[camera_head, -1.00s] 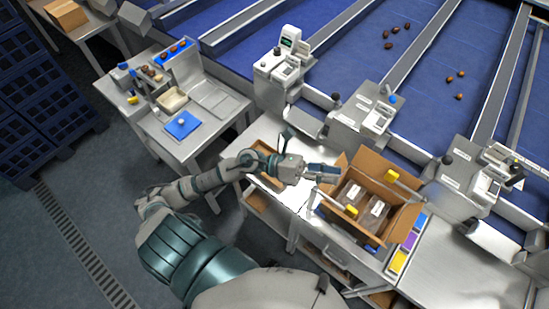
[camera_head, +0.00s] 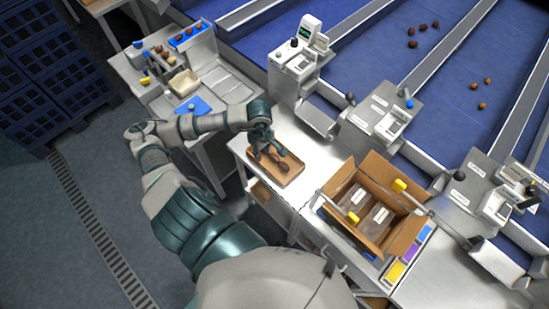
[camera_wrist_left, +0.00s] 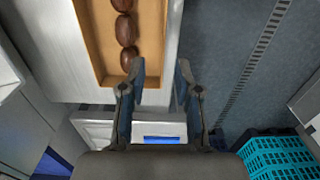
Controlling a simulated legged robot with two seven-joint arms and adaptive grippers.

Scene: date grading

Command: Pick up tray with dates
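A shallow light-brown tray (camera_head: 283,180) lies on the grey worktable in the middle of the head view, with brown dates (camera_head: 281,164) in it. The wrist view shows the tray (camera_wrist_left: 150,25) at upper left, with a row of dates (camera_wrist_left: 124,27) along it. My left gripper (camera_head: 273,156) is over the tray's far left end and hides part of it. In the left wrist view the gripper (camera_wrist_left: 160,75) is open and empty, its fingers appearing on either side of one tray wall. I cannot tell whether they touch it. My right gripper is not in view.
Weighing machines (camera_head: 290,65) and blue conveyor belts (camera_head: 370,65) are behind. A side table with a blue plate (camera_head: 193,106) is at left.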

